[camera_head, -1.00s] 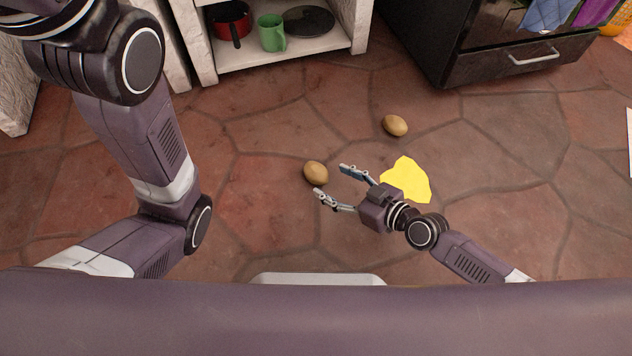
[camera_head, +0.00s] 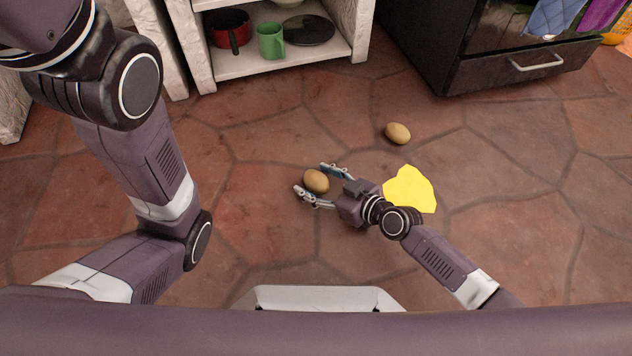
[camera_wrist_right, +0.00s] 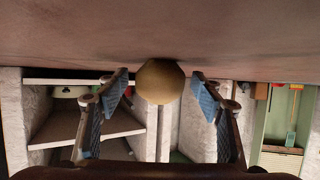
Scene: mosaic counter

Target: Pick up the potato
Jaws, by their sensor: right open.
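A brown potato (camera_head: 317,181) lies on the tiled floor in the head view, between the two fingers of my right gripper (camera_head: 309,180). The fingers are open, one on each side of it. In the right wrist view the potato (camera_wrist_right: 160,81) shows between the blue-padded fingertips of my right gripper (camera_wrist_right: 161,92), with a gap on both sides. A second potato (camera_head: 398,133) lies farther back on the floor, to the right. My left arm is at the left of the head view, but its gripper is out of view.
A yellow flat patch (camera_head: 410,190) lies on the floor right of my right gripper. A white shelf unit (camera_head: 285,62) holds a red pan (camera_head: 230,27) and a green mug (camera_head: 271,41). A black cabinet (camera_head: 480,60) stands at the back right.

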